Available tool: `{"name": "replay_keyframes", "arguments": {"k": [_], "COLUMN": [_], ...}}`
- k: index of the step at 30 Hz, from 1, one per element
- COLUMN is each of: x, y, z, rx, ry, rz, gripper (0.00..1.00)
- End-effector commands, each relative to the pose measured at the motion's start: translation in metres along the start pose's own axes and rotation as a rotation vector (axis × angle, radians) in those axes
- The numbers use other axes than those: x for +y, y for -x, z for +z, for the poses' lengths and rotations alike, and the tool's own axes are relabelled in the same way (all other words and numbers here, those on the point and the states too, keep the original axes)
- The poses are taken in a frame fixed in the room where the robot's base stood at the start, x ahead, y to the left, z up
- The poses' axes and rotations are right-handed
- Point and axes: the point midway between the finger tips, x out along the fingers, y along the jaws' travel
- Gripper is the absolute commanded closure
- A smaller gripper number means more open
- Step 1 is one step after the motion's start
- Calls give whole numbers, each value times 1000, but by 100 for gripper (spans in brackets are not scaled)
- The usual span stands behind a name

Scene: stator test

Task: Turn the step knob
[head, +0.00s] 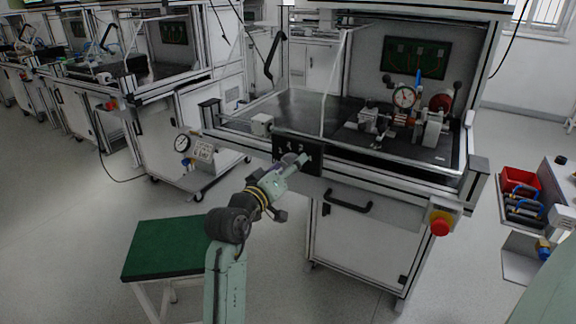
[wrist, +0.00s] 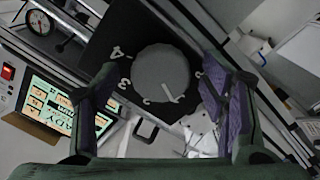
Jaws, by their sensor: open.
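The step knob (wrist: 160,74) is a round grey dial on a black panel (wrist: 112,22) with white numbers around it. A thin white mark shows on its face, toward the lower right edge in the wrist view. My gripper (wrist: 158,88) is open, with one finger on each side of the knob. I cannot tell whether either finger touches it. In the head view my gripper (head: 300,161) reaches the black panel (head: 314,152) on the bench front and hides most of the knob.
A small lit screen (wrist: 62,112) and a round gauge (wrist: 45,22) are left of the panel. A black handle (head: 347,203) and a red emergency button (head: 439,227) are on the bench front. A green-topped stool (head: 165,247) stands left of my arm.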

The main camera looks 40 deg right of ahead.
Motion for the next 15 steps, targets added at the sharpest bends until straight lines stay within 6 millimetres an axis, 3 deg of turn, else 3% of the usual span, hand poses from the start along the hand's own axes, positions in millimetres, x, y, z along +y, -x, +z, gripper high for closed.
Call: {"name": "replay_keyframes", "arguments": {"k": [6,15], "x": [0,0], "y": [0,0], "z": [0,0], "rx": [0,0], "ry": [0,0], "rz": [0,-1], "gripper": [34,53]}}
